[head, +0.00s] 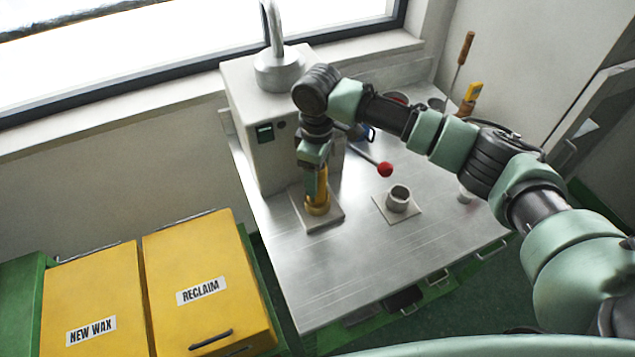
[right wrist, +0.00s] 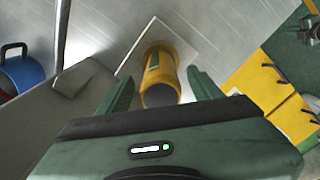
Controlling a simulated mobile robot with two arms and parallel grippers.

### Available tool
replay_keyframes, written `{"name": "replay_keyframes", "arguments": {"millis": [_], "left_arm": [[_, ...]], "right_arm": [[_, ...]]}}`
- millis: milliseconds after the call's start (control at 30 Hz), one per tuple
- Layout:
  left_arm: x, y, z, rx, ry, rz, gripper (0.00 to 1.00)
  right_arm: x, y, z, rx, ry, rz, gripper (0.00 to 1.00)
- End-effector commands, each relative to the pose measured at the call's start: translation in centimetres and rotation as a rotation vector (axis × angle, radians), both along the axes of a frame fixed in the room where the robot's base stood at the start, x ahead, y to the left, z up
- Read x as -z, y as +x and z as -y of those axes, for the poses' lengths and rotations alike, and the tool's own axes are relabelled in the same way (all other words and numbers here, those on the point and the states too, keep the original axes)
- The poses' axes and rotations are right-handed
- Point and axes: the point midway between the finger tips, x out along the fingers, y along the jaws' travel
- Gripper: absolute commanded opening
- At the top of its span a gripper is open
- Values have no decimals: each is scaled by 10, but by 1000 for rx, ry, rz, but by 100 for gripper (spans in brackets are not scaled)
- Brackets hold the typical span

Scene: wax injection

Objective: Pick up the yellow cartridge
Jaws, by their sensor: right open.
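The yellow cartridge (head: 318,203) stands on a small square plate (head: 335,217) in front of the grey machine in the head view. In the right wrist view the cartridge (right wrist: 160,72) shows its round open end toward the camera. My right gripper (head: 314,178) points down over the cartridge and hides its upper part in the head view. In the right wrist view its two green fingers (right wrist: 160,88) are open, one on each side of the cartridge. I cannot tell whether they touch it. My left gripper is not in view.
The grey machine (head: 258,115) stands close on the left of my right gripper. A red-knobbed lever (head: 386,169) and a metal cup (head: 398,196) on a plate are to the right. Yellow bins (head: 210,285) are at the lower left. The front of the metal table (head: 350,270) is clear.

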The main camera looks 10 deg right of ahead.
Motion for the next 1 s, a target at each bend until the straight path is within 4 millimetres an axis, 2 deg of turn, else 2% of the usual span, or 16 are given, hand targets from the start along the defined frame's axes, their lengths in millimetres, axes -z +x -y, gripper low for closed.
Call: {"name": "replay_keyframes", "arguments": {"millis": [167, 267, 400, 433, 833, 1000], "left_arm": [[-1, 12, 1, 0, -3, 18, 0], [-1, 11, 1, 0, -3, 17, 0], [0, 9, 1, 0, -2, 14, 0], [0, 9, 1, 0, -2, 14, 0], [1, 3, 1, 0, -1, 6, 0], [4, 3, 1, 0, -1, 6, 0]], "right_arm": [[1, 0, 0, 0, -1, 1, 65], [1, 0, 0, 0, 0, 0, 42], [0, 0, 0, 0, 0, 0, 4], [0, 0, 0, 0, 0, 0, 0], [-2, 1, -1, 0, 1, 3, 0], [-14, 2, -1, 1, 2, 5, 0]]}}
